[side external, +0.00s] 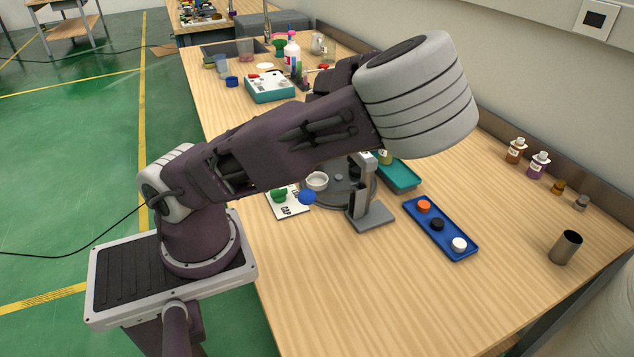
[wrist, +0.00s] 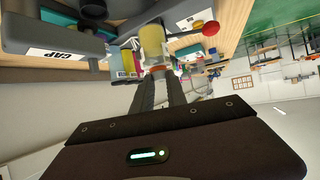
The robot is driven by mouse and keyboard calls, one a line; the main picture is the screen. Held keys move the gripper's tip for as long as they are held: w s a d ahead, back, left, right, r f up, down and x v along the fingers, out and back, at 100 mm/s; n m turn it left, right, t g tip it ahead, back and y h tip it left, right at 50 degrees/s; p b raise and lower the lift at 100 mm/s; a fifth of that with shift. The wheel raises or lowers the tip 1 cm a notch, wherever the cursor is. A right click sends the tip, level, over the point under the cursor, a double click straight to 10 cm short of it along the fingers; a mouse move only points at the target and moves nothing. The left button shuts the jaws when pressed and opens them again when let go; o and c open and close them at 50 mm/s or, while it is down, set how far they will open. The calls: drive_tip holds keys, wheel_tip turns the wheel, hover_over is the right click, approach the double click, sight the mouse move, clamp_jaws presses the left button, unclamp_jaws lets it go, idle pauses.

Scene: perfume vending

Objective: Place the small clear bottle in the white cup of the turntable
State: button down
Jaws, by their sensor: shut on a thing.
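In the wrist view my gripper (wrist: 158,78) is shut on a small bottle (wrist: 152,40) with a yellowish body, gripped at its orange-red neck end. In the side view my fingers are hidden behind my arm. A yellow-green bottle (side external: 386,157) shows just under my arm there, by the teal tray; I cannot tell whether it is the held one. The grey turntable (side external: 337,203) is on the bench, partly covered by my arm. A white cup (side external: 317,180) sits on its near-left side and looks empty.
A grey press-like stand (side external: 371,216) rises beside the turntable. A blue tray (side external: 440,228) holds three caps. A teal tray (side external: 402,175) lies behind the stand. The front of the bench is clear.

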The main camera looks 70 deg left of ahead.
wheel_tip(320, 180, down, 10)
drive_tip(key=shift+f, duration=0.15)
drive_tip(key=shift+f, duration=0.1)
drive_tip(key=shift+f, duration=0.15)
drive_tip(key=c, duration=1.3)
unclamp_jaws()
